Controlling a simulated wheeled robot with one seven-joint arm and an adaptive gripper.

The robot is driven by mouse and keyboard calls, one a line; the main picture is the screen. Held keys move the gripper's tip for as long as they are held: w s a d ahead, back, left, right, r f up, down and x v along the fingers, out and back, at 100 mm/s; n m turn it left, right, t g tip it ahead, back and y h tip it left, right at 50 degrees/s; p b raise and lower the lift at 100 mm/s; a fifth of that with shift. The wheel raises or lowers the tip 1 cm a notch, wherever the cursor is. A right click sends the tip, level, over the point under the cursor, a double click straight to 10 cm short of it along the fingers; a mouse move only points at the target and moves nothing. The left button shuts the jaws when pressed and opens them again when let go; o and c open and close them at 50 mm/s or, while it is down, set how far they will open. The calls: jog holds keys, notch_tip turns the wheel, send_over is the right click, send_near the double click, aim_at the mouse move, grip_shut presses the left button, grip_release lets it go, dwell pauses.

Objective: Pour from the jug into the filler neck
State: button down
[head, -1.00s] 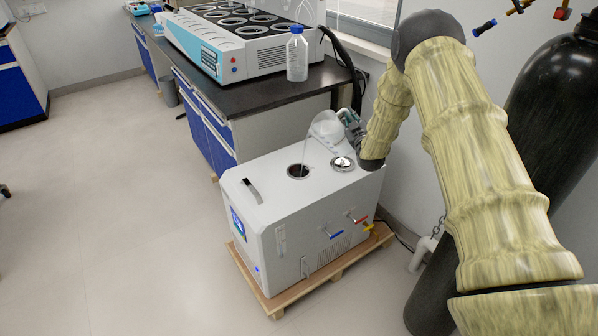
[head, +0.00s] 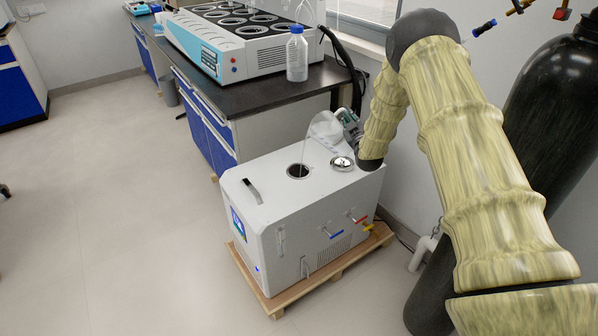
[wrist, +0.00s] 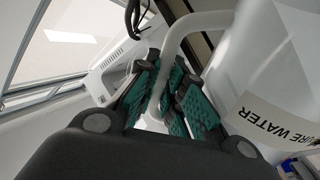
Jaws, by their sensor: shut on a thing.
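The translucent white jug (head: 322,127) is tilted above the white chiller box (head: 270,200). A thin stream runs from its lip down to the dark round filler neck (head: 297,171) in the box's top. My gripper (head: 350,125) is behind and right of the jug in the head view. In the wrist view my gripper (wrist: 163,100) has its green ribbed pads closed around the jug's handle (wrist: 178,50). The jug's body (wrist: 265,70) fills the right side there, with a label reading "PURE WATER". The liquid level inside cannot be made out.
A round metal cap (head: 342,163) lies on the box top, right of the neck. The box stands on a wooden pallet (head: 325,275). A bench (head: 290,97) behind carries a clear blue-capped bottle (head: 297,55). A black gas cylinder (head: 560,110) stands at right.

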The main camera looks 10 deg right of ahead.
jog(key=shift+a+r+n+t+y, duration=0.2)
jog(key=shift+a+r+n, duration=0.3)
jog(key=shift+n, duration=0.35)
jog(key=shift+a+r+n+t+y, duration=0.1)
jog(key=shift+a+r+n+y, duration=0.15)
jog(key=shift+a+n, duration=0.45)
dwell(4.5)
jog(key=shift+s+a+f+n, duration=0.1)
jog(key=shift+f+n, duration=0.1)
jog(key=shift+n, duration=0.35)
dwell(1.4)
